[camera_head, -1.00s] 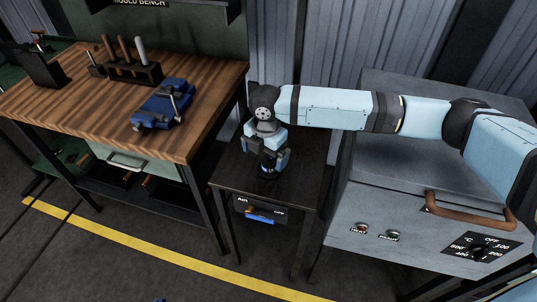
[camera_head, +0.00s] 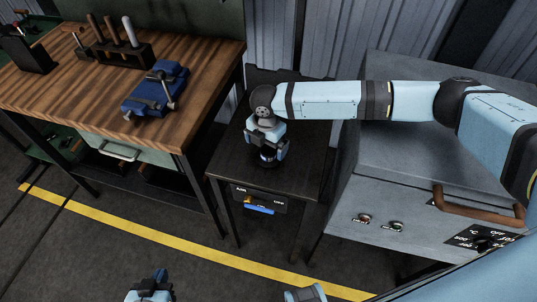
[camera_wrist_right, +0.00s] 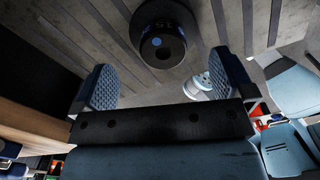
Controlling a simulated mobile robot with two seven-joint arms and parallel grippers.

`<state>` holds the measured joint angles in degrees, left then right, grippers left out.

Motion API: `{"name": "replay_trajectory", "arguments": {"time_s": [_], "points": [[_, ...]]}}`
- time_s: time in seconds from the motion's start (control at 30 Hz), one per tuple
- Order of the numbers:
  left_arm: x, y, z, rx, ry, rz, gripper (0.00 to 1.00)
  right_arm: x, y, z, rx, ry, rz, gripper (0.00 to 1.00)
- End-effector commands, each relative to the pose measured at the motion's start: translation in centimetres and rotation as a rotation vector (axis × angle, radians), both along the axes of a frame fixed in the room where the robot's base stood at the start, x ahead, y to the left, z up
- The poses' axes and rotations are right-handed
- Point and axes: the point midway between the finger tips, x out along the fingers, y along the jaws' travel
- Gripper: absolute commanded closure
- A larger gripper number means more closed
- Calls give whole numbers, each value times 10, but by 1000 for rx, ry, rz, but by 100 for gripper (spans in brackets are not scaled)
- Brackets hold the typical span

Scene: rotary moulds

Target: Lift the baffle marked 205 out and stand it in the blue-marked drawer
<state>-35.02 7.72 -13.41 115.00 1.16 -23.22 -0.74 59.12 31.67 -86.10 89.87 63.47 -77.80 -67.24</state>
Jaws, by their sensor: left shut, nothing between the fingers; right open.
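My right gripper (camera_head: 266,150) points down over the small dark table (camera_head: 230,163), and a dark round piece shows at its fingertips. In the right wrist view the right gripper (camera_wrist_right: 163,82) is open, its two textured pads apart. Beyond the pads is a black round piece (camera_wrist_right: 172,22) with a blue dot and pale characters I cannot read. I cannot tell whether it is the baffle marked 205. My left gripper (camera_head: 151,286) is shut and empty at the bottom edge, partly cut off. A pale drawer (camera_head: 110,146) is under the wooden bench; I see no blue mark on it.
The wooden bench (camera_head: 65,95) at left carries a blue vise (camera_head: 155,90) and a tool rack (camera_head: 118,53). A grey oven (camera_head: 345,180) with a brown handle (camera_head: 466,216) stands at right. The floor in front is clear.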

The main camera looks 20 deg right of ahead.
Motion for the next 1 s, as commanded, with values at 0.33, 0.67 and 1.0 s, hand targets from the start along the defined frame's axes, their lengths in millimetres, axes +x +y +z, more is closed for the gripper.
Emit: {"name": "replay_trajectory", "arguments": {"time_s": [0.33, 0.67, 1.0], "points": [[0, -1, 3, 0, -6, -1, 100, -3, -4, -45, -1, 1, -1, 0], [0, -1, 2, 0, -4, -2, 100, -3, -4, -48, 0, 0, -1, 14], [0, 0, 2, 1, -2, -2, 100, -2, -4, -47, 1, -1, -1, 52]]}}
